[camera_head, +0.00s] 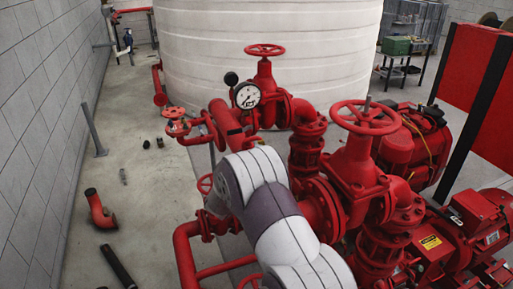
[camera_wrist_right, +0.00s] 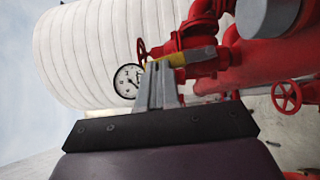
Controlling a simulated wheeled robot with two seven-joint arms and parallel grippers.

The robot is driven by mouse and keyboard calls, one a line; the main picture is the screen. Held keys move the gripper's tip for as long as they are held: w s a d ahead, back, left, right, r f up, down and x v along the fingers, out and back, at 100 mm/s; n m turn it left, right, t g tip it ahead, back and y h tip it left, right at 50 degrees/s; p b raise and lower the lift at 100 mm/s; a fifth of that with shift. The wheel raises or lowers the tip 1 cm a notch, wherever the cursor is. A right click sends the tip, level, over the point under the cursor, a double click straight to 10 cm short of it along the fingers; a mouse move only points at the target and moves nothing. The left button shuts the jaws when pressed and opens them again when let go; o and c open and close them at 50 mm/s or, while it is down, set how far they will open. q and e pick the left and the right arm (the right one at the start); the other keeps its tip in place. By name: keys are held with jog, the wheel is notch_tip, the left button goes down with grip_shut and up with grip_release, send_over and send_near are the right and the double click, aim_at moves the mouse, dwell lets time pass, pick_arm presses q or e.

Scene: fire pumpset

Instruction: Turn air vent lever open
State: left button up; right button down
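In the right wrist view a yellow lever (camera_wrist_right: 166,60) runs sideways from a metal fitting (camera_wrist_right: 201,54) on the red pipework. I take it to be the air vent lever. My right gripper (camera_wrist_right: 159,70) has its two grey fingers close together, with their tips at the lever and overlapping it in the picture. I cannot tell whether they touch or grip it. In the head view my white and purple arm crosses the middle and hides the gripper and the lever. My left gripper is in neither view.
A pressure gauge (camera_head: 247,95) stands near a red handwheel valve (camera_head: 264,52); the gauge also shows in the right wrist view (camera_wrist_right: 128,80). Another large handwheel (camera_head: 365,117) and red pumps (camera_head: 470,235) are at right. A white tank (camera_head: 270,30) stands behind. Floor at left has loose pipe pieces (camera_head: 100,212).

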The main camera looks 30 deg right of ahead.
jog(key=shift+w+r+m+y+p, duration=0.15)
jog(key=shift+r+m+y+p, duration=0.15)
jog(key=shift+p, duration=0.15)
jog(key=shift+d, duration=0.1)
dwell(0.5)
